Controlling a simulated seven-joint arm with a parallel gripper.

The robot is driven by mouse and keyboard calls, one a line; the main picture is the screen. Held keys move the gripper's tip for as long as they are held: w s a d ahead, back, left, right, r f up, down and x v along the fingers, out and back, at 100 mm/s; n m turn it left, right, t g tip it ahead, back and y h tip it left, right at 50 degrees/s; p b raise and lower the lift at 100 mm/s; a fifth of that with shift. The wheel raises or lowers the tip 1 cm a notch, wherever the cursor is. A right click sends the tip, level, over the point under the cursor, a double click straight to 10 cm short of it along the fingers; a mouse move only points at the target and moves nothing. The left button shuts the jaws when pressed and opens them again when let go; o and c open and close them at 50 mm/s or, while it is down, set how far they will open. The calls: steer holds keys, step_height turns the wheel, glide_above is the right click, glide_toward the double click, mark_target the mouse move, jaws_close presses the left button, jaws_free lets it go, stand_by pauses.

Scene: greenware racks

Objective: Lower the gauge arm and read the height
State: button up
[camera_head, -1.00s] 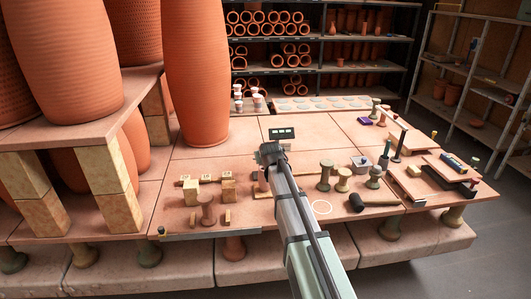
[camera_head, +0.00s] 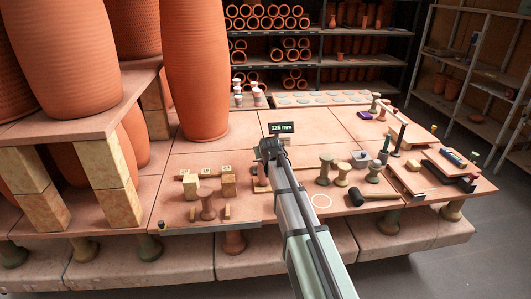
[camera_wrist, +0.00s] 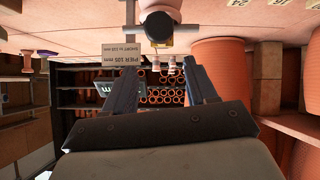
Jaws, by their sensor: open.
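The gauge's display (camera_head: 281,128) reads 125 mm in the head view. Part of a dark panel with light letters (camera_wrist: 105,88) shows behind a finger in the wrist view. My gripper (camera_head: 268,150) is just in front of the display, over the worktable. In the wrist view my gripper (camera_wrist: 161,75) has its fingers apart, with nothing seen held between them. A dark block with a tan edge (camera_wrist: 157,28) lies beyond the fingertips, against a pale round piece. A label (camera_wrist: 122,52) reads PIER 105 mm, with a smaller second line. I cannot clearly make out the gauge arm; my gripper hides that area in the head view.
Tan blocks (camera_head: 228,186) and a clay spool (camera_head: 207,204) stand left of my gripper. Several spools (camera_head: 325,170) and a black-headed mallet (camera_head: 357,198) are to the right. A tall clay vessel (camera_head: 195,70) stands behind left. The tabletop behind the display is mostly clear.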

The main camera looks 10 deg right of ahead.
steer(key=shift+s+r, duration=0.1)
steer(key=shift+s, duration=0.05)
steer(key=v, duration=1.3)
steer(key=shift+s+r, duration=0.2)
steer(key=shift+f, duration=0.1)
